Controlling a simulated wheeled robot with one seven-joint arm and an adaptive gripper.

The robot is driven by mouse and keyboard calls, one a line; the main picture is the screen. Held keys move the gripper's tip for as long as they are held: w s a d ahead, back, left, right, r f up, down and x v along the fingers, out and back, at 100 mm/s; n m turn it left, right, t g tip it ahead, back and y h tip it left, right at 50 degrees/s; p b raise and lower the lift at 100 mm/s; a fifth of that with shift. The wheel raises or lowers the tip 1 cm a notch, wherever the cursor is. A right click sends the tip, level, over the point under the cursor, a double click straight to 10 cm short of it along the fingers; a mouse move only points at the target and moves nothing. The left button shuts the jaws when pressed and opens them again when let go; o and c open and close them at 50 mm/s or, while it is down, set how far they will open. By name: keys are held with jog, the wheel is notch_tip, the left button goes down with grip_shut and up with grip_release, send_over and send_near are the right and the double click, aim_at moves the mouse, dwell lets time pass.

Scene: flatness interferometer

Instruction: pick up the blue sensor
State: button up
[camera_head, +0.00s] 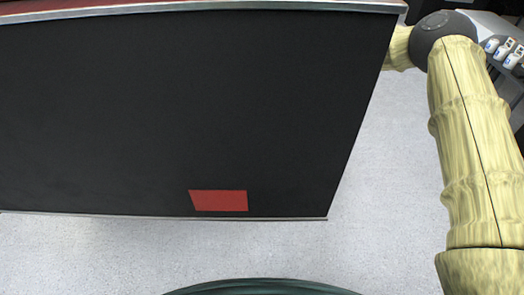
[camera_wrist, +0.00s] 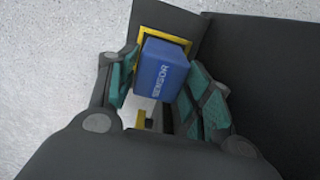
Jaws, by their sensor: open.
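The blue sensor (camera_wrist: 162,70) is a small box with "SENSOR" printed on it in white. It shows in the wrist view, in front of a yellow frame (camera_wrist: 180,42) on a dark panel. My gripper (camera_wrist: 165,85) is open, with one green-padded finger to the left of the sensor and one to its right. The sensor sits between the fingers near their tips. I cannot tell whether either pad touches it. In the head view neither the sensor nor the gripper is visible; only my arm shows at the right.
In the head view a large black panel (camera_head: 190,110) with a metal edge fills the upper left. It carries a red rectangle (camera_head: 218,200). Speckled grey floor (camera_head: 395,190) is open below and to its right. In the wrist view a dark surface (camera_wrist: 265,70) lies close on the right.

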jog(key=shift+f, duration=0.55)
jog(key=shift+r, duration=0.1)
jog(key=c, duration=0.8)
